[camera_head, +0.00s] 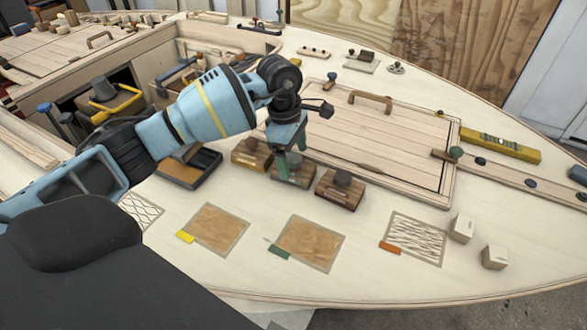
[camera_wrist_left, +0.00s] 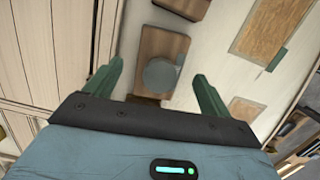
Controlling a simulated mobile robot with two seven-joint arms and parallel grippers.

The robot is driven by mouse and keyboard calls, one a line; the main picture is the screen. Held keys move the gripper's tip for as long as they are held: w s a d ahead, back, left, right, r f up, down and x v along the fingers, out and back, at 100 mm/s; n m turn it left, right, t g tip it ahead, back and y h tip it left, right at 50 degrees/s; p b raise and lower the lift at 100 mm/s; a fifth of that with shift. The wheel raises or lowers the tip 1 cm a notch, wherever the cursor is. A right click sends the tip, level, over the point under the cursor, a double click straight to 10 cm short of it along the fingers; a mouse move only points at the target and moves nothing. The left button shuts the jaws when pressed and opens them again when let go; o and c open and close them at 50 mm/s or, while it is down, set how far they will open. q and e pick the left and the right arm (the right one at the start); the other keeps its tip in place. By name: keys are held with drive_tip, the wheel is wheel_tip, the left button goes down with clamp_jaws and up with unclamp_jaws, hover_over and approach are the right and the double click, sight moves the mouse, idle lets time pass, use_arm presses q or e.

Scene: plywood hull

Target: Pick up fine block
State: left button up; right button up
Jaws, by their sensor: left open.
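I cannot tell from any label which is the fine block. My left gripper (camera_head: 291,152) is open, pointing down over the middle block and partly hiding it. In the left wrist view, the open green fingers (camera_wrist_left: 158,72) lie either side of the round knob (camera_wrist_left: 160,75) on a wooden block (camera_wrist_left: 178,44). I cannot tell whether they touch it. My right gripper is not in view.
The framed hatch (camera_head: 385,135) with a handle (camera_head: 371,102) lies behind the blocks. A dark tray (camera_head: 188,168) stands at their left. In front are brown sheets with yellow (camera_head: 185,237) and green (camera_head: 279,252) tabs. Two pale cubes (camera_head: 461,228) (camera_head: 495,257) stand at the right.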

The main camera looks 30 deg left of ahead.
sight(294, 157)
use_arm(q)
drive_tip(key=shift+d+f, duration=0.2)
drive_tip(key=shift+f, duration=1.35)
drive_tip(key=c, duration=1.2)
